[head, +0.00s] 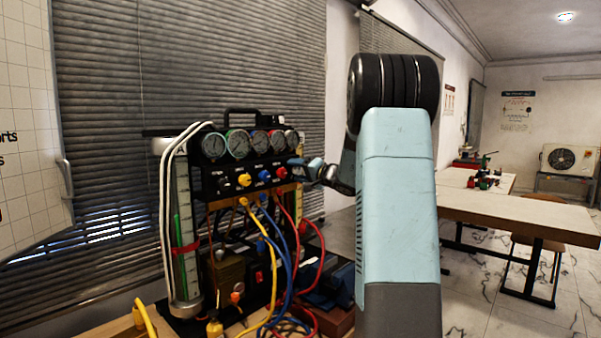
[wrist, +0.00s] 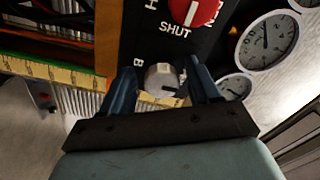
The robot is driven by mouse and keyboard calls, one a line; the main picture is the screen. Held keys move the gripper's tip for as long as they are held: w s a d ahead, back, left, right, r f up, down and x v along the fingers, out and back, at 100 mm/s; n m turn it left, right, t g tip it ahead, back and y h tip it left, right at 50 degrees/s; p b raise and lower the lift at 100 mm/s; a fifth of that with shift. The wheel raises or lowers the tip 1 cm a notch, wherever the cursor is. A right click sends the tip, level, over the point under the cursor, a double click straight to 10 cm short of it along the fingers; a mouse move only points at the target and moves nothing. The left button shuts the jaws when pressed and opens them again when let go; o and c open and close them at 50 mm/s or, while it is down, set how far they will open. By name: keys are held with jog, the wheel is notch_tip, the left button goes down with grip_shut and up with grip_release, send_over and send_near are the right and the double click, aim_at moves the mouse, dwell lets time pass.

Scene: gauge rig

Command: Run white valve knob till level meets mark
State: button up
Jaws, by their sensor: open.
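The white valve knob (wrist: 162,79) shows in the wrist view, on the black panel near a letter B. My gripper (wrist: 161,70) is open, with one blue finger on each side of the knob; whether they touch it I cannot tell. In the head view my gripper (head: 300,168) is at the right end of the gauge rig, and the white knob is hidden there. A tall sight tube (head: 182,190) marked A stands at the rig's left, with a green column (head: 183,232) and a red band (head: 186,248) around it. The column's top appears above the band.
Beside the white knob is a red knob (wrist: 195,10) labelled SHUT. Yellow, blue and red knobs line the panel under several gauges (head: 238,143). Yellow, blue and red hoses (head: 285,265) hang below. A wooden table (head: 515,213) stands at the right.

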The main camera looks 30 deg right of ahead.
jog(key=c, duration=1)
jog(key=shift+d, duration=0.25)
jog(key=shift+c, duration=0.2)
jog(key=shift+a+f, duration=0.1)
jog(key=shift+m, duration=0.3)
